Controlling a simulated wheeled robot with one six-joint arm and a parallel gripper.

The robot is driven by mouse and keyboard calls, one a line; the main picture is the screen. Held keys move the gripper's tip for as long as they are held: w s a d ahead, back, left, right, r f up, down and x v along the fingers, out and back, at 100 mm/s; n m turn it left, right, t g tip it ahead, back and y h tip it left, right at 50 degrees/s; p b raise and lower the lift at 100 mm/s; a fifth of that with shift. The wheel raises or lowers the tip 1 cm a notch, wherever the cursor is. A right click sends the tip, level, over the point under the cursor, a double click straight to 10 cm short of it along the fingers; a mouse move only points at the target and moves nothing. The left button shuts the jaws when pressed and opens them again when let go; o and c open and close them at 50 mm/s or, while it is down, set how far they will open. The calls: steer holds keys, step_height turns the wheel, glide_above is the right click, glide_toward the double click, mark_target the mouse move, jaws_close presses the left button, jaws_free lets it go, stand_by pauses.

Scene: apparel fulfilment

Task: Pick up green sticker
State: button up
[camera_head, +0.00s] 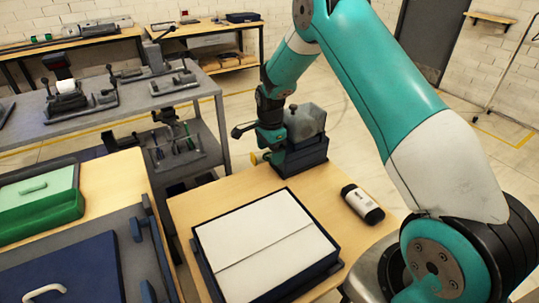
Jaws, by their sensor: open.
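I cannot make out a green sticker in this view. My gripper (262,157) hangs at the end of the teal and white arm, at the back edge of the light wood table (205,203). It is small here and partly merges with a dark box (302,155) beside it, so its fingers and anything between them are hard to see. The dark box carries a grey, see-through bin (305,122), whose contents I cannot tell. A small yellow part shows low by my gripper.
A shallow dark box with white flaps (262,240) fills the table's front. A black and white handheld device (362,204) lies at right. A green case (42,203) and blue lid (70,272) stand left. A grey tool bench (130,103) is behind.

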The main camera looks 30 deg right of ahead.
steer(key=shift+f, duration=0.4)
stand_by(0.4)
steer(key=c, duration=0.7)
